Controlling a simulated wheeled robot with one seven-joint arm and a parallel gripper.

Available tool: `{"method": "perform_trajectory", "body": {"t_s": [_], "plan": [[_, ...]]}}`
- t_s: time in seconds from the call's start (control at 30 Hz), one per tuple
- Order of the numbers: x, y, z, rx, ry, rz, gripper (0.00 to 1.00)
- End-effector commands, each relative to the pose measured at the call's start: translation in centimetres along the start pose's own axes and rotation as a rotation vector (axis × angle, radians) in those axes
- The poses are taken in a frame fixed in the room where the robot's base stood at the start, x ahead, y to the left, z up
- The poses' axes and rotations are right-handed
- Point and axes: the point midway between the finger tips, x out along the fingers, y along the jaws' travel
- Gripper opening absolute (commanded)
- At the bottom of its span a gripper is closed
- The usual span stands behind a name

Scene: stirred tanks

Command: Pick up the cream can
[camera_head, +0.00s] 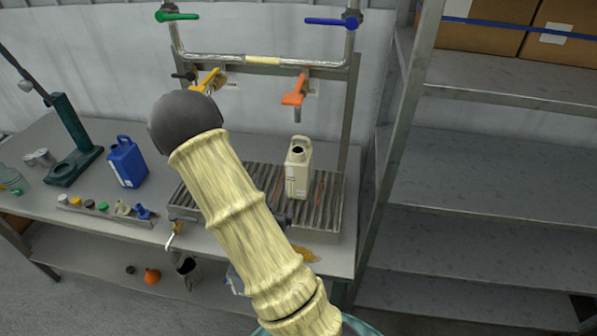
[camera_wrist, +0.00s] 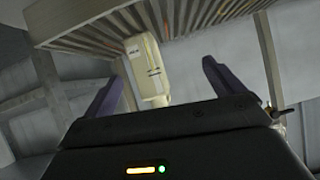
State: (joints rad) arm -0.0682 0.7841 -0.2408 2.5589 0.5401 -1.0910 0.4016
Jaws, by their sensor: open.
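The cream can (camera_head: 298,172) stands upright on the slatted metal grate, with a white label on its front and a dark open mouth on top. In the wrist view the cream can (camera_wrist: 146,70) appears upside down below the grate, between the two fingers in the picture and beyond them. My gripper (camera_wrist: 162,70) is open, with dark purplish fingers spread apart and nothing held. I see no contact with the can. In the head view my arm hides the gripper.
The grate (camera_head: 330,215) sits on a grey bench under pipes with an orange-handled tap (camera_head: 294,92) and a yellow-handled tap (camera_head: 207,82). A blue can (camera_head: 127,163) stands left. A metal shelf (camera_head: 480,165) rises on the right.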

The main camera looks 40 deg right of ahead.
Motion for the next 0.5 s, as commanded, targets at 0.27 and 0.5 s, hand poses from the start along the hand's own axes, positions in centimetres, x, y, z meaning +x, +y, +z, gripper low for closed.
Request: {"method": "perform_trajectory", "body": {"t_s": [0.27,0.5], "plan": [[0.8,4.2,-2.8,-0.058,0.399,0.054,0.94],[0.1,4.6,-3.9,-0.101,0.54,0.033,0.94]]}}
